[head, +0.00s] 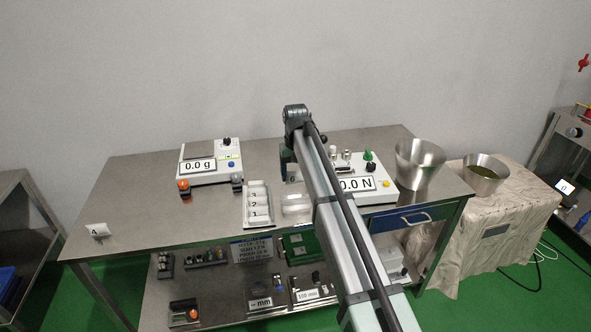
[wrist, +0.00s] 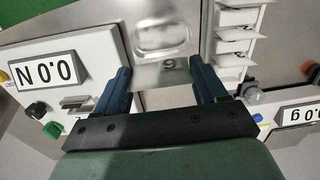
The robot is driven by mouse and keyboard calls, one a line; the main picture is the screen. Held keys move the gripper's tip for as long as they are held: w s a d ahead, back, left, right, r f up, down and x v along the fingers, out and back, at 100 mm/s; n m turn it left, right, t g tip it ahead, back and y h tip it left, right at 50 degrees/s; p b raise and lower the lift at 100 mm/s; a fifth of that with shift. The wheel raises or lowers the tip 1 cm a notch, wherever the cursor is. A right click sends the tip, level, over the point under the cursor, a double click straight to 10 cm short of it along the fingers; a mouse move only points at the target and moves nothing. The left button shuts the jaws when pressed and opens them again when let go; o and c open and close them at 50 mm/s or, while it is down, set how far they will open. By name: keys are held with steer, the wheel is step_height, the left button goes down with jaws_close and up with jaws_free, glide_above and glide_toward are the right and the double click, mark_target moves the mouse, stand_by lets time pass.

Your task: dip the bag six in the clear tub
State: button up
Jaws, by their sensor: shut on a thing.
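My gripper (wrist: 163,76) points down with two dark blue fingers, shut on bag six (wrist: 168,65). Its small label with the numeral shows upside down between the fingertips in the wrist view; the rest of the bag is hard to make out. The clear tub (wrist: 160,16) lies just beyond the fingertips there, apart from the label in the picture. My gripper (head: 287,172) shows there only in part, at the tub's far side. Height above the table is unclear.
A white rack (head: 246,222) with several numbered bags stands left of the tub. A scale (head: 210,176) reading 0.0 g is behind left, and a force meter (head: 376,197) reading 0.0 N is right. A metal bucket (head: 418,165) stands at the table's right end. The table's left is mostly clear.

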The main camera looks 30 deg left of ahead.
mark_target(296, 184)
steer(key=shift+o, duration=0.2)
steer(key=shift+f, duration=4.3)
steer(key=shift+f, duration=0.1)
steer(key=shift+r, duration=0.2)
stand_by(1.5)
steer(key=shift+r, duration=2.55)
steer(key=shift+c, duration=0.2)
